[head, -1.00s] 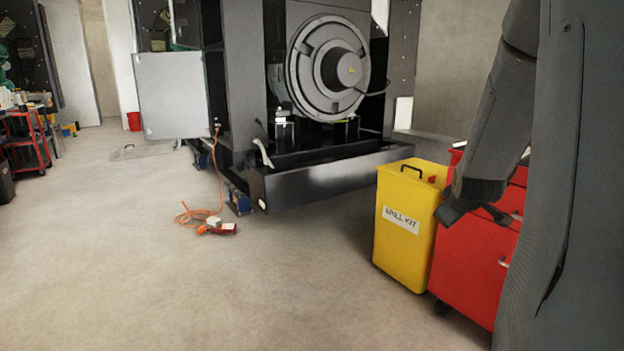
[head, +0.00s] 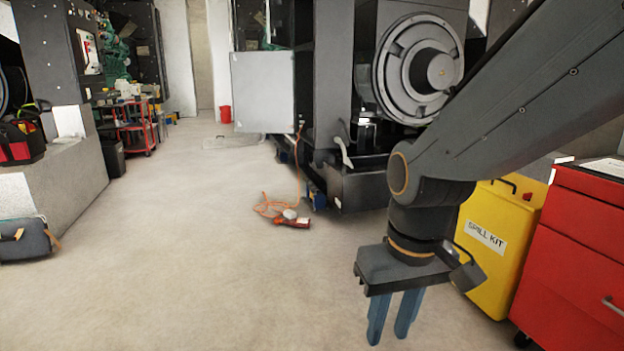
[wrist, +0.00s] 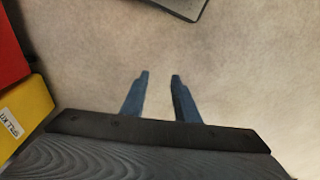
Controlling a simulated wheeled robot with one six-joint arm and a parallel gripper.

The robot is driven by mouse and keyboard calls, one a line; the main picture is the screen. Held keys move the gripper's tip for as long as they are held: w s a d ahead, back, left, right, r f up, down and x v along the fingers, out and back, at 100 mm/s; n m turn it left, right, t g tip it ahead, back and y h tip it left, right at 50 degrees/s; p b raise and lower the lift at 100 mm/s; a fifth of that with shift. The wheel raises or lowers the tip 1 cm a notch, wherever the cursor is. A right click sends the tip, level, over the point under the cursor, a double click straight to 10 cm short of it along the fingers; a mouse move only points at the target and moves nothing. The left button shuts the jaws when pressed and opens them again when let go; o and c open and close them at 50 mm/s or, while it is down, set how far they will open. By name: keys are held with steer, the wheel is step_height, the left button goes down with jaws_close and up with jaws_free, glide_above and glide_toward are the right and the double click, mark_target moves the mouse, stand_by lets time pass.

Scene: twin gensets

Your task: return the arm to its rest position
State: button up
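My gripper (head: 391,318) hangs at the end of my arm in the right half of the head view, its two blue fingers pointing down over bare floor. The fingers are apart with nothing between them. My arm comes in from the upper right and bends down at the wrist, in front of part of the genset and the spill kit bin.
A yellow spill kit bin (head: 497,240) and a red tool cabinet (head: 577,255) stand close on the right. The genset (head: 420,70) is behind my arm. An orange cord (head: 275,208) lies on the floor. The floor at left centre is clear.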

steer(key=s+d+r+m+p, duration=0.2)
steer(key=d+r+p, duration=0.5)
steer(key=p, duration=1)
step_height(320, 180, up, 2)
steer(key=shift+s+d+r+m+g+h, duration=0.3)
steer(key=shift+s+m+g, duration=0.1)
steer(key=shift+s, duration=0.5)
